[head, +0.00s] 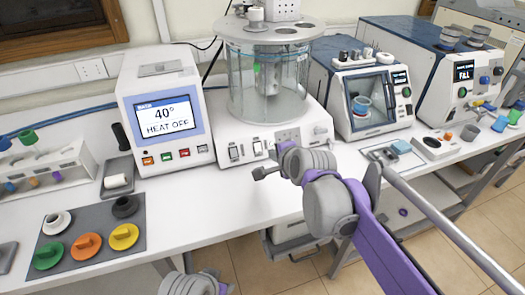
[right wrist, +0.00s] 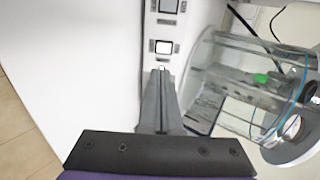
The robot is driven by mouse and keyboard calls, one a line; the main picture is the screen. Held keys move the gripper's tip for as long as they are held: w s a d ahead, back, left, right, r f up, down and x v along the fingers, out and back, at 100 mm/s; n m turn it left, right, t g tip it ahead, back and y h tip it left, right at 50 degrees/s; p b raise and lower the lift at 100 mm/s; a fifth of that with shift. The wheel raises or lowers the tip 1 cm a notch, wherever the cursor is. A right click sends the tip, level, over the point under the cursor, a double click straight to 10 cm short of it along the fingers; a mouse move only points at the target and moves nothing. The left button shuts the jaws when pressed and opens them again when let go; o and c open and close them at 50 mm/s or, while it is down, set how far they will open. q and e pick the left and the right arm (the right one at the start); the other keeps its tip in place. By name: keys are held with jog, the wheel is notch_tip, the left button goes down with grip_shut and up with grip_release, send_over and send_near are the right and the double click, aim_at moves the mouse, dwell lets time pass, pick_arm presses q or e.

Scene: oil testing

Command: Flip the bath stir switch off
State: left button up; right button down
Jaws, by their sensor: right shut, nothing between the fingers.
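The bath (head: 268,80) is a clear glass cylinder on a white base, with a green item inside. The front of its white base (head: 275,135) carries small rocker switches, one at the left (head: 234,153) and one beside it (head: 257,148). My right gripper (head: 262,172) is in front of and just below these switches. In the right wrist view its fingers (right wrist: 161,75) are shut and empty, with the tips close to a switch (right wrist: 165,47). Contact cannot be told, and I cannot read the labels. Another switch (right wrist: 168,6) lies further along the panel.
A heater unit (head: 165,115) reading 40° and HEAT OFF stands left of the bath. A blue-sided tester (head: 370,97) stands to the right. A grey tray (head: 90,235) with coloured lids lies at front left. The bench in front of the bath is mostly clear.

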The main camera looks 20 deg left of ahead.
aim_at(259, 150)
jog(key=x, duration=1)
jog(key=shift+w+a+f, duration=0.15)
jog(key=shift+w+f, duration=0.1)
jog(key=shift+w, duration=0.05)
jog(key=shift+w+a+f, duration=0.2)
jog(key=shift+w+f, duration=0.05)
